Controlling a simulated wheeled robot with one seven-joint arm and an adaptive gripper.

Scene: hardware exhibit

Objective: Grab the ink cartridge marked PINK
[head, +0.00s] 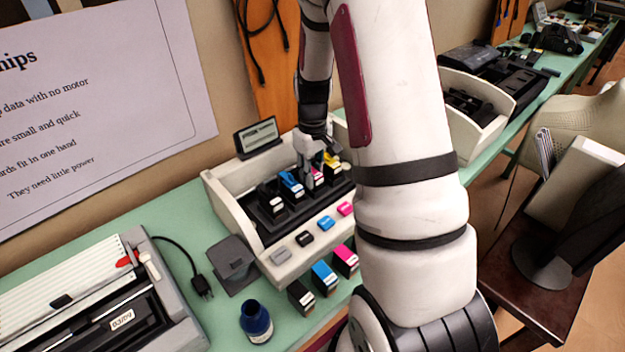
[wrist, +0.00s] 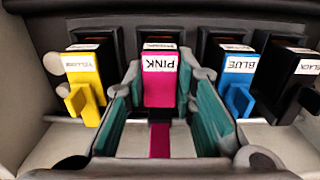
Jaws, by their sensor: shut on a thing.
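The pink cartridge (wrist: 160,85), labelled PINK, sits in its slot in the printer's dark carriage, between the yellow cartridge (wrist: 86,85) and the blue cartridge (wrist: 238,80). My gripper (wrist: 160,100) has one teal-padded finger on each side of it and is shut on it. In the head view my gripper (head: 311,158) reaches down over the pink cartridge (head: 317,179), hiding part of it. A black cartridge (wrist: 290,82) stands at the right end of the row in the wrist view.
The open printer (head: 225,198) has several coloured buttons on its front. Loose black (head: 301,297), blue (head: 325,278) and pink (head: 345,261) boxes stand before it. A dark blue ink bottle (head: 256,322) stands on the green table (head: 215,310). My arm hides the table to the right.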

